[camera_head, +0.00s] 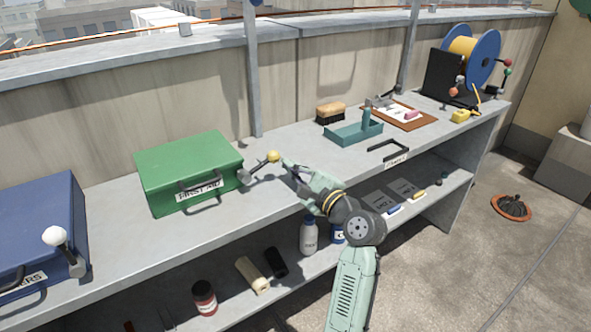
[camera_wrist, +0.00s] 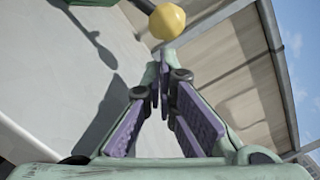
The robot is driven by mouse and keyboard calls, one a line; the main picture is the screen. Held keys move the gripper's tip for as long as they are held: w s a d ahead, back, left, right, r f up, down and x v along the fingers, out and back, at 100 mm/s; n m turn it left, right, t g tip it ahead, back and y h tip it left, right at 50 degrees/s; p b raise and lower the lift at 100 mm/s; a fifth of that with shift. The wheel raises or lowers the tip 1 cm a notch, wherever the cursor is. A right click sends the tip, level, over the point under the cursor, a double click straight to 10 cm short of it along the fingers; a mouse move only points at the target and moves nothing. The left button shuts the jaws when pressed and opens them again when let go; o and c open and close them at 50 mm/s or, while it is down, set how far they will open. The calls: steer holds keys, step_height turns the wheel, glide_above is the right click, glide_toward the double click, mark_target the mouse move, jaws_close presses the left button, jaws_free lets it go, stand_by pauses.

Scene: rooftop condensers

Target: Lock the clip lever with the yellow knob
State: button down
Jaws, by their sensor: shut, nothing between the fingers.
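The clip lever's yellow knob (camera_head: 273,156) stands at the end of a short grey lever (camera_head: 257,167). The lever sits at the right end of the green first aid box (camera_head: 190,165) and leans up and to the right. My gripper (camera_head: 287,164) is shut and empty, just right of the knob. In the wrist view the yellow knob (camera_wrist: 167,21) shows just beyond the shut fingertips (camera_wrist: 161,66). I cannot tell whether they touch it.
A blue case (camera_head: 40,235) with a white-knobbed lever (camera_head: 54,236) stands at the left. A teal tray (camera_head: 354,133), brush (camera_head: 331,113), clipboard (camera_head: 415,117) and cable spool (camera_head: 471,57) lie to the right. Bottles stand on the lower shelf. The bench between box and tray is mostly clear.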

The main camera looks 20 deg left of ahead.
steer(key=shift+r, duration=0.2)
steer(key=shift+r+n, duration=0.25)
steer(key=shift+n, duration=0.15)
